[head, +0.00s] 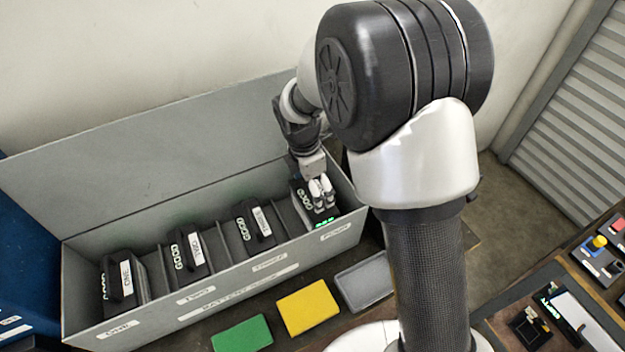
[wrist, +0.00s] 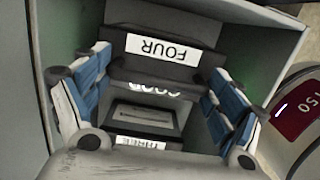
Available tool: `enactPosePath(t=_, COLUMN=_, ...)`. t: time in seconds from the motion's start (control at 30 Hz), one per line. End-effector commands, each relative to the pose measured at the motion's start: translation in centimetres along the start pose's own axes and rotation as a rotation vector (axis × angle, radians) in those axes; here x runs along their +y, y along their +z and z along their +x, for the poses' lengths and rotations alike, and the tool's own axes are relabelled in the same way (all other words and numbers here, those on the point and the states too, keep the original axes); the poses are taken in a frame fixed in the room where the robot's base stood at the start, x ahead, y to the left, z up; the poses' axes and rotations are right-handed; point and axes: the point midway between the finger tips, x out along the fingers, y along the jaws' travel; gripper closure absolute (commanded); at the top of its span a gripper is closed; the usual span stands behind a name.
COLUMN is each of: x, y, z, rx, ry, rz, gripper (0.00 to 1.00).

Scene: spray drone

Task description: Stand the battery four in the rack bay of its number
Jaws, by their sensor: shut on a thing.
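Battery four (head: 303,200) is a dark block at the right end of the grey battery rack (head: 80,322), in the bay whose front label reads FOUR. In the wrist view its white FOUR label (wrist: 163,48) shows. My gripper (head: 318,190) reaches down into that bay and is shut on the battery. In the wrist view the blue-padded fingers of my gripper (wrist: 158,100) stand on either side of it. The battery looks roughly upright. Its base is hidden, so I cannot tell whether it touches the bay floor. Small green lights show at its front.
Battery one (head: 120,283), battery two (head: 190,250) and battery three (head: 256,225) stand in the bays to the left, with dividers between. Green (head: 242,334), yellow (head: 307,307) and grey (head: 364,281) pads lie before the rack. The raised back panel stands close behind my gripper.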

Motion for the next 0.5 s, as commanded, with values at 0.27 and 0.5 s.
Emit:
enactPosePath(t=0.27, x=0.23, y=-0.1, z=1.17, rx=-0.001, ry=0.007, rz=0.0, gripper=0.8)
enactPosePath(t=0.5, x=0.01, y=-0.19, z=1.6, rx=0.0, ry=0.0, rz=0.0, gripper=0.13)
